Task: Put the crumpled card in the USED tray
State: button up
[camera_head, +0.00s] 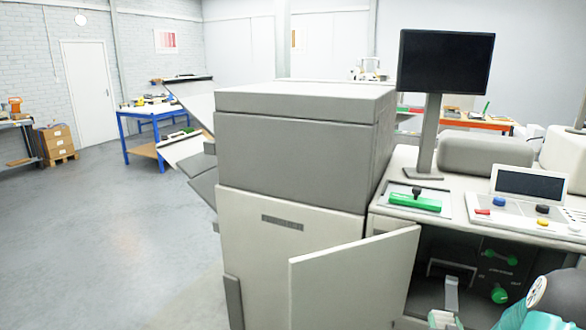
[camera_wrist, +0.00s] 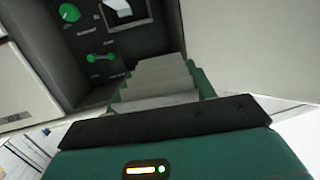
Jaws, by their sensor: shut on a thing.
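I cannot pick out the USED tray in either view.
An open door (camera_head: 355,280) stands left of the bay. Inside are green knobs (camera_head: 500,293) and a framed slot with a pale strip (camera_head: 452,292). A monitor (camera_head: 445,62) and control panel (camera_head: 530,205) stand on the machine top. Floor at the left (camera_head: 110,230) is clear.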

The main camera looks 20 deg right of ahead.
jog(key=w+a+f+n+t+y, duration=0.1)
jog(key=w+a+f+n+y, duration=0.1)
jog(key=a, duration=1.2)
jog(key=w+a+f+n+t+y, duration=0.1)
jog(key=w+a+f+y, duration=0.3)
jog(key=a, duration=1.1)
jog(key=w+a+f+n+t+y, duration=0.1)
jog(key=w+a+f+n+y, duration=0.2)
jog(key=w+a, duration=0.4)
jog(key=shift+a+f+n, duration=0.5)
jog(key=shift+a+f, duration=0.7)
jog(key=shift+a, duration=2.9)
